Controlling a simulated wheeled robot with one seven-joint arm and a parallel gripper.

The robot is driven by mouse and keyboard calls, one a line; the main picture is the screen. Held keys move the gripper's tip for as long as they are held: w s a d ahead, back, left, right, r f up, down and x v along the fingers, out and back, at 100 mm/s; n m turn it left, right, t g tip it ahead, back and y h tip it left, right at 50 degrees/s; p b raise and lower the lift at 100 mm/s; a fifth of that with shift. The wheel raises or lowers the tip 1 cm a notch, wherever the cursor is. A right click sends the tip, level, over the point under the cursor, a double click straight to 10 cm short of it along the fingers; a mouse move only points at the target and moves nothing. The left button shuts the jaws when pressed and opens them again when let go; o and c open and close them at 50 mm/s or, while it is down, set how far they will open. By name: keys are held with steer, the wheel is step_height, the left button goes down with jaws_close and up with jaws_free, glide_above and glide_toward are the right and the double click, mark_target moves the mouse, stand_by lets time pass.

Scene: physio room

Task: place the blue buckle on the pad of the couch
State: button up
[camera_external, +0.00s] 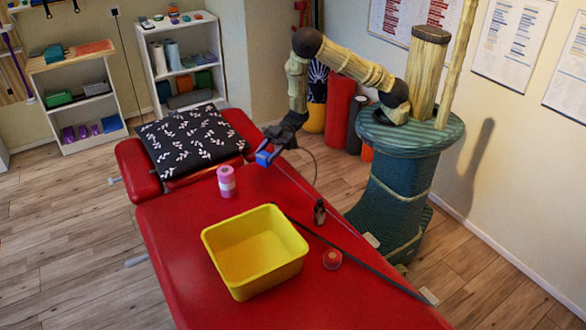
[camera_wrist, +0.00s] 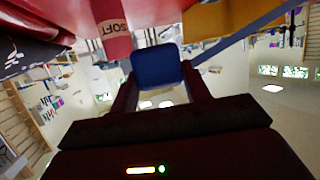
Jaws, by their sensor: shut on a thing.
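The blue buckle (camera_external: 263,158) is held between the jaws of my dark gripper (camera_external: 268,152), above the right edge of the red couch pad (camera_external: 175,235), beside the pink bottle. In the wrist view the blue buckle (camera_wrist: 155,67) sits between my two fingers (camera_wrist: 160,88). It is clear of the pad in the external view. A thin line runs from near the buckle down to the right along the couch edge. The wrist view shows a blue-grey band (camera_wrist: 250,32) right of the buckle; I cannot tell whether it joins it.
On the pad stand a pink bottle (camera_external: 226,182), a yellow bin (camera_external: 248,282), a small dark bottle (camera_external: 319,212) and a red round item (camera_external: 332,259). A dark strap (camera_external: 365,261) lies along the right side. A patterned pillow (camera_external: 190,142) covers the head end. The left front pad is bare.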

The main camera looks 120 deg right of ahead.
steer(key=s+d, duration=0.3)
steer(key=d, duration=0.1)
steer(key=shift+f, duration=0.25)
steer(key=shift+f, duration=2.9)
steer(key=shift+a, duration=0.1)
steer(key=shift+f, duration=2.05)
steer(key=shift+f, duration=0.15)
steer(key=o, duration=1.1)
